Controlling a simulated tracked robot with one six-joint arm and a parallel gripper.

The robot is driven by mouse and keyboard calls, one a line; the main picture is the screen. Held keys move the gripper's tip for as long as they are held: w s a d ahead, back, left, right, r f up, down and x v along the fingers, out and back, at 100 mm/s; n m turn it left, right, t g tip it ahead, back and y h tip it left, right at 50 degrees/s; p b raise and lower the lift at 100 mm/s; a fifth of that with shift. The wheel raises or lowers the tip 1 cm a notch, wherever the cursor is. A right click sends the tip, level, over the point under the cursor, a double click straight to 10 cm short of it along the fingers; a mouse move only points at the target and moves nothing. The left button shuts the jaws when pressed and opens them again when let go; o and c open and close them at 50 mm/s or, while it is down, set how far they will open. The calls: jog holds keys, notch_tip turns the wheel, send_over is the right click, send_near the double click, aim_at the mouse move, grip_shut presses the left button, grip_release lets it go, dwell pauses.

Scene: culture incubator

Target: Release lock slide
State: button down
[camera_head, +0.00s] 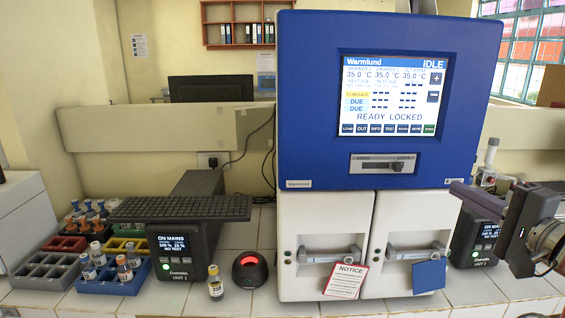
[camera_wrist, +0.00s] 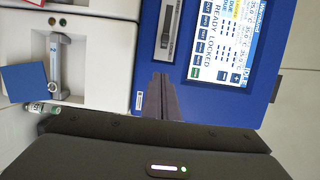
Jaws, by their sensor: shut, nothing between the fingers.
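The lock slide (camera_head: 383,163) is a grey horizontal plate with a dark slot on the blue incubator front, below the screen. The screen (camera_head: 394,95) reads READY LOCKED and IDLE. My gripper (camera_head: 453,187) is at the right of the incubator, to the right of and a little below the slide. In the wrist view its dark fingers (camera_wrist: 161,82) are together and empty, apart from the knob.
Two white doors (camera_head: 325,230) with bar handles are below; a NOTICE tag (camera_head: 346,281) and a blue card (camera_head: 429,277) hang there. A small vial (camera_head: 215,283), a red-lit black dome (camera_head: 250,272) and coloured racks (camera_head: 112,274) stand left. A dark power unit (camera_head: 474,238) stands right.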

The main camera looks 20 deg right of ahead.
aim_at(397, 167)
jog(key=shift+s+d+r, duration=0.15)
jog(key=shift+d, duration=0.15)
jog(key=w, duration=0.9)
jog(key=shift+w, duration=0.4)
jog(key=shift+w+a, duration=0.35)
jog(key=shift+a, duration=0.45)
jog(key=shift+w+a, duration=0.25)
jog(key=shift+a, duration=0.8)
